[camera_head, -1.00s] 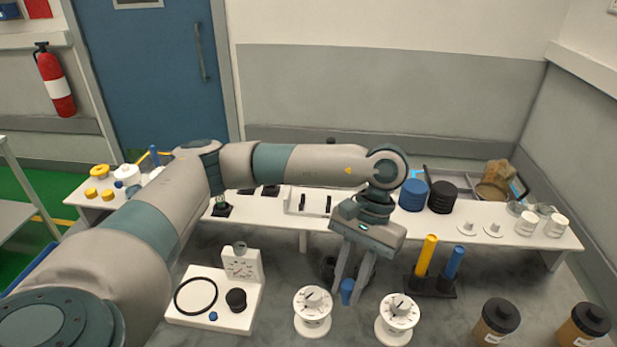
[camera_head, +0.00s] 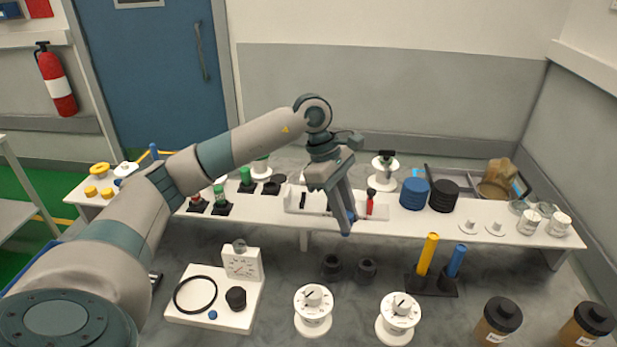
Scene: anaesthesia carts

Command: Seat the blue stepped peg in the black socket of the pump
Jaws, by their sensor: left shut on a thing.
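My left gripper (camera_head: 345,226) is shut on the blue stepped peg (camera_head: 348,229), which is mostly hidden between the fingers; only a little blue shows at the tips. The gripper points down, beyond and to the right of the pump, above the front edge of the white bench. The peg is well apart from the socket. My right gripper is out of view.
Two dark cups (camera_head: 366,268) stand right of the pump. Two white dialled spools (camera_head: 313,308) are in front. A black stand (camera_head: 433,284) holds yellow and blue rods. Brown jars (camera_head: 497,321) stand at front right. The white bench (camera_head: 405,226) behind carries many items.

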